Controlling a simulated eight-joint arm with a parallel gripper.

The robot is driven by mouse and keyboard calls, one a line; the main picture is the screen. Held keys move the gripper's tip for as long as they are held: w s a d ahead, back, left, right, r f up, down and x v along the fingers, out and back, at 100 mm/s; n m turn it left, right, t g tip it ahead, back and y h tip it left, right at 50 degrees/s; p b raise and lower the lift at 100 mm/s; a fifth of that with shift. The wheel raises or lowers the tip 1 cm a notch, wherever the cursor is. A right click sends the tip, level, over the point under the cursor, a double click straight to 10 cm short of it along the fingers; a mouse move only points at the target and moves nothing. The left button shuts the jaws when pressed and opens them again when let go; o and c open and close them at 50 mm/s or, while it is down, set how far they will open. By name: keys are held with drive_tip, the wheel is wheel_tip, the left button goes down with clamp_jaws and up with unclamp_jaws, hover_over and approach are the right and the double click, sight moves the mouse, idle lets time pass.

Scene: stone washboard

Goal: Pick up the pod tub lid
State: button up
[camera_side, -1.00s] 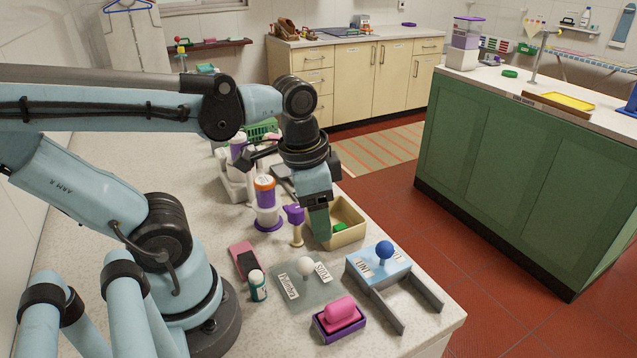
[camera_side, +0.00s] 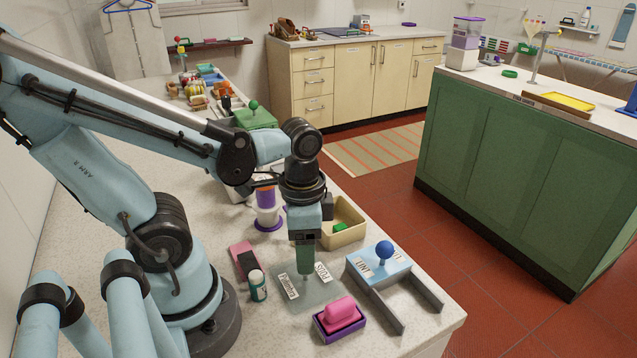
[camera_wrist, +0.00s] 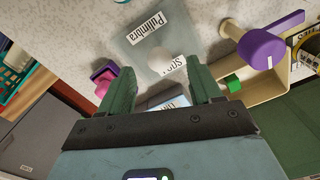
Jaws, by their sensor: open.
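The pod tub lid (camera_side: 322,291) is a flat grey-green plate with two white labels, lying on the counter. In the wrist view the lid (camera_wrist: 140,58) shows its white round knob (camera_wrist: 160,60) between and just beyond my fingertips. I cannot tell whether the fingertips are level with the knob.
A pink block in a purple tray (camera_side: 338,318) is in front. A small bottle (camera_side: 257,287) and a pink-and-black item (camera_side: 243,260) are left. A beige bin (camera_side: 345,222) stands behind.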

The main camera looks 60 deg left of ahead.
drive_tip(key=shift+f, duration=2.7)
drive_tip(key=shift+c, duration=0.2)
drive_tip(key=c, duration=1.1)
